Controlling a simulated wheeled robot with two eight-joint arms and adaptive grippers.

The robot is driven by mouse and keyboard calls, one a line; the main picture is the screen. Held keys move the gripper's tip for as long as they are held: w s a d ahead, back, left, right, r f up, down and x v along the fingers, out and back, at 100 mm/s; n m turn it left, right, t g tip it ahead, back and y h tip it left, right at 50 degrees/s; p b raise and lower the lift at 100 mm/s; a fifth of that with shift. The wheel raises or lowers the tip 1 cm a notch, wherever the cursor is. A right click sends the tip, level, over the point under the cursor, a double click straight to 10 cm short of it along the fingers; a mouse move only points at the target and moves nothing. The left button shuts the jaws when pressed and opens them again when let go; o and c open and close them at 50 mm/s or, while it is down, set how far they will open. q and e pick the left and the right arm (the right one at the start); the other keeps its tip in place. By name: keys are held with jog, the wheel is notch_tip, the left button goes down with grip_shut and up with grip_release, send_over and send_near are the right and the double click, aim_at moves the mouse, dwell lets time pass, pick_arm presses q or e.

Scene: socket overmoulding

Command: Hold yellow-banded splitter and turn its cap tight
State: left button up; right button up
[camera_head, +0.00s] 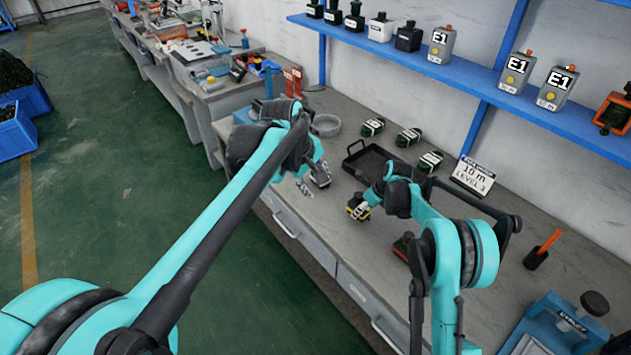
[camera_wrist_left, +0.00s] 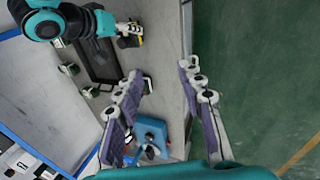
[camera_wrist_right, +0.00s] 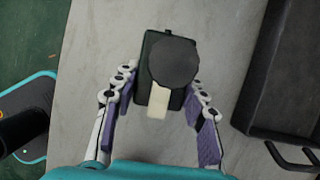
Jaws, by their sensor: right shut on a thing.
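The yellow-banded splitter (camera_head: 356,210) is a small dark box with a yellow band, over the bench near its front edge. In the right wrist view the splitter (camera_wrist_right: 146,100) has a round dark cap (camera_wrist_right: 174,63) on it and a pale strip below the cap. My right gripper (camera_wrist_right: 158,88) is shut on the splitter, one finger on each side. The splitter also shows at the top of the left wrist view (camera_wrist_left: 133,41). My left gripper (camera_wrist_left: 164,78) is open and empty, its fingers wide apart near the bench edge, left of the splitter in the head view.
A sign (camera_head: 473,177) and an orange-handled tool (camera_head: 543,248) stand to the right. A blue fixture (camera_head: 556,325) sits at the near right. A blue shelf (camera_head: 460,75) runs above.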

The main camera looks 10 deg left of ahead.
pick_arm(q)
jog(key=n+g+h, duration=0.3)
jog(key=n+g, duration=0.2)
jog(key=n, duration=0.1)
send_over(359, 194)
jog(key=a, duration=0.5)
notch_tip(359, 194, down, 10)
jog(key=shift+y, duration=0.3)
jog(key=x, duration=1.1)
jog(key=shift+w+d+f, duration=0.1)
jog(key=shift+w+d, duration=0.1)
jog(key=shift+w, duration=0.15)
grip_shut()
